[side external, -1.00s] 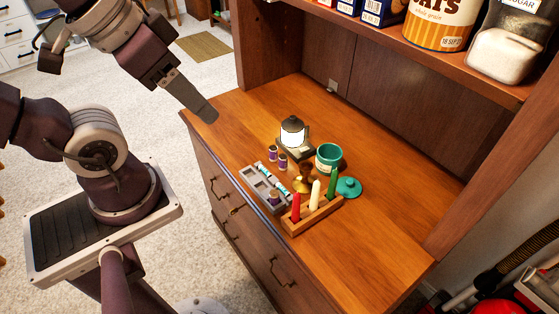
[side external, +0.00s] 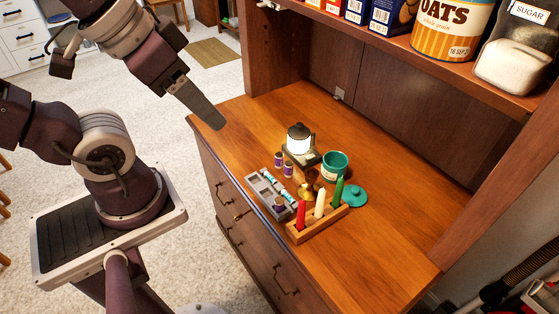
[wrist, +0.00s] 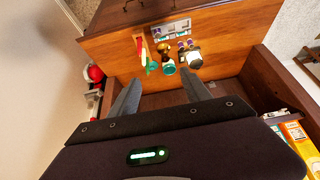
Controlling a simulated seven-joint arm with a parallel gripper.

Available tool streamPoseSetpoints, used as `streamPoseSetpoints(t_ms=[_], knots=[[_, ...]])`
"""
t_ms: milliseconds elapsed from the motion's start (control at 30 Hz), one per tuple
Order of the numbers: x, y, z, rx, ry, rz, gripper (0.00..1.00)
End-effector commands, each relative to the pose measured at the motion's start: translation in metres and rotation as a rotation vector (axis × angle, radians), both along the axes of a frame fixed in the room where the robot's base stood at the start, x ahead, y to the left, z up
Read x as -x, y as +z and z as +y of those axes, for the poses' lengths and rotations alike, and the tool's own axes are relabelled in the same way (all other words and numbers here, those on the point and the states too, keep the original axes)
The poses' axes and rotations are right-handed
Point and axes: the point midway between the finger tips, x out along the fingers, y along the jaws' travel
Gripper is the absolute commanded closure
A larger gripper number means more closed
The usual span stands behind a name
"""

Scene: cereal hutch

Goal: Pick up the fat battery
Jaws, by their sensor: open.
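Two fat batteries (side external: 288,169), short and purple with pale bands, stand upright on the wooden counter beside the lantern. Another fat purple battery (side external: 279,204) is at the near end of the grey battery tray (side external: 255,186). Slimmer teal-and-white batteries (side external: 288,195) lie in the tray. In the wrist view the upright fat batteries (wrist: 190,43) are small, between the tray (wrist: 171,29) and the lantern. My gripper (wrist: 161,80) is open and empty. In the side view my gripper (side external: 215,122) is above the counter's left end, well apart from the batteries.
A lit lantern (side external: 299,141), teal jar (side external: 334,167), teal lid (side external: 354,196), brass object (side external: 306,191) and wooden holder with red, white and green candles (side external: 318,223) crowd around the batteries. The hutch shelf (side external: 420,55) with food containers overhangs the back. The counter's left end is clear.

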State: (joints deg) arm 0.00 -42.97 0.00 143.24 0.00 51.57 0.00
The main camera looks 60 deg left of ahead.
Motion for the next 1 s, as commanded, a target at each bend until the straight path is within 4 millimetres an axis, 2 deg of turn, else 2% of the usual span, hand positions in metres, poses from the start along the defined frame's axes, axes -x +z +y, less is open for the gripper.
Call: streamPoseSetpoints(t_ms=[67, 100, 367, 433, 467, 533, 633, 733, 767, 800, 867, 900, 1000], knots=[[0.000, 0.000, 0.000, 0.000, 0.000, 0.000, 0.46], [0.000, 0.000, 0.000, 0.000, 0.000, 0.000, 0.51], [0.000, 0.000, 0.000, 0.000, 0.001, 0.001, 0.51], [-0.007, 0.001, 0.001, 0.013, 0.028, 0.013, 0.51], [-0.014, 0.001, 0.002, 0.025, 0.055, 0.025, 0.51], [-0.039, -0.001, 0.006, 0.068, 0.157, 0.067, 0.51], [-0.093, -0.016, 0.021, 0.153, 0.381, 0.142, 0.51], [-0.148, -0.050, 0.043, 0.232, 0.634, 0.215, 0.51], [-0.163, -0.065, 0.051, 0.252, 0.712, 0.235, 0.51], [-0.183, -0.087, 0.063, 0.278, 0.820, 0.263, 0.51], [-0.206, -0.126, 0.081, 0.312, 0.981, 0.300, 0.51], [-0.219, -0.154, 0.092, 0.330, 1.084, 0.321, 0.51], [-0.234, -0.219, 0.117, 0.359, 1.303, 0.362, 0.51]])
